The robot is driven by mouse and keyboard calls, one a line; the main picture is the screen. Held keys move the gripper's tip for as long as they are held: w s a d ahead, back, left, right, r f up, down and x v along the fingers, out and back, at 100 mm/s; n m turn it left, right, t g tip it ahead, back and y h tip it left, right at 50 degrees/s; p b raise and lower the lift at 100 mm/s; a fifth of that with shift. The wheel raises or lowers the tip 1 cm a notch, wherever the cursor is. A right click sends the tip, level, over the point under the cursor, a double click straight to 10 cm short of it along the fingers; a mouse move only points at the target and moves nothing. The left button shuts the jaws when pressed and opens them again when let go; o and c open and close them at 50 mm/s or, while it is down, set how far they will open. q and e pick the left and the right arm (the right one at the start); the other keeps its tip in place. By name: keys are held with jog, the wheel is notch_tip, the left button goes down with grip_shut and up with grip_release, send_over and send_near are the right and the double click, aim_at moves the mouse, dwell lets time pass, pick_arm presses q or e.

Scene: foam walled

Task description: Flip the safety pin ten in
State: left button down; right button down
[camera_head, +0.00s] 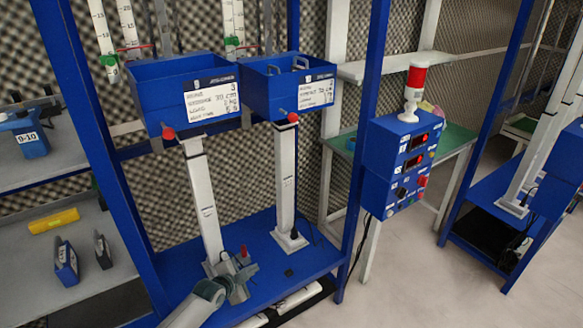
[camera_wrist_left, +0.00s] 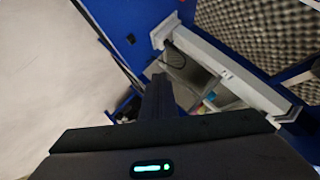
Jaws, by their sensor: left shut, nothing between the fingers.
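My left gripper (camera_head: 240,268) is low in the head view, in front of the foot of the left white post (camera_head: 205,200) and over the blue base plate (camera_head: 305,262). In the left wrist view its dark fingers (camera_wrist_left: 160,92) are shut and empty. Red knobs, perhaps pins, sit under the two blue bins: a left one (camera_head: 168,133) and a right one (camera_head: 293,117). My gripper is well below both and apart from them. No marking for pin ten can be read, so I cannot tell which it is. My right gripper is not in view.
A blue control box (camera_head: 398,165) with a red-and-white lamp (camera_head: 414,88) stands right of the blue frame post (camera_head: 366,130). Shelves at left hold a yellow block (camera_head: 54,221) and a blue box marked 9-10 (camera_head: 30,140). The floor at right (camera_head: 420,280) is clear.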

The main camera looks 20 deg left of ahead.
pick_arm(q)
jog(key=w+d+r+m+t+h, duration=0.1)
jog(key=w+r+m+t, duration=0.2)
jog(key=r, duration=0.9)
jog(key=w+d+r+m+h, duration=0.15)
jog(key=w+r, duration=0.45)
jog(key=r, duration=0.7)
jog(key=s+d+r+m+t+h, duration=0.1)
jog(key=d+r+m, duration=0.1)
jog(key=r, duration=0.8)
jog(key=d+r+m+h, duration=0.2)
jog(key=r+m, duration=0.3)
jog(key=r, duration=0.6)
jog(key=shift+s+t, duration=0.35)
jog(key=shift+t, duration=0.05)
jog(key=shift+w+d+h, duration=0.1)
jog(key=shift+h, duration=0.15)
jog(key=w+p, duration=0.4)
jog(key=w, duration=0.7)
jog(key=shift+w+d, duration=0.25)
jog(key=shift+d, duration=0.15)
